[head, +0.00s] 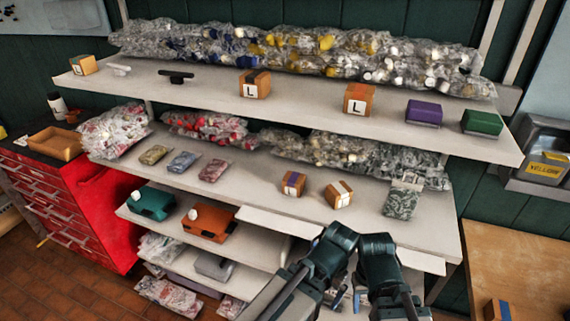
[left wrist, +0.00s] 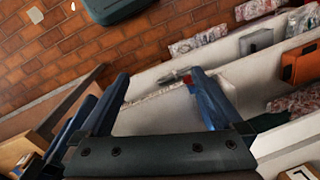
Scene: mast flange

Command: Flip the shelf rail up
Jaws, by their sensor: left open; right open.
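A white strip (head: 278,222), which looks like the shelf rail, lies roughly flat along the front of the middle shelf. My arms hide its middle, and a white piece (head: 422,260) shows again to their right. My right gripper (head: 348,297) is low between my arm links, partly hidden, with blue fingers apart and nothing seen in them. My left gripper (left wrist: 160,78) is open in the left wrist view, its two blue fingers on either side of a white panel (left wrist: 160,112). I cannot tell whether they touch it.
The middle shelf (head: 230,180) holds small boxes and bagged parts. The upper shelf (head: 310,115) holds more boxes and bags. A teal case (head: 152,203) and an orange case (head: 208,223) sit below. A red drawer cabinet (head: 80,205) stands left, a wooden table (head: 515,265) right.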

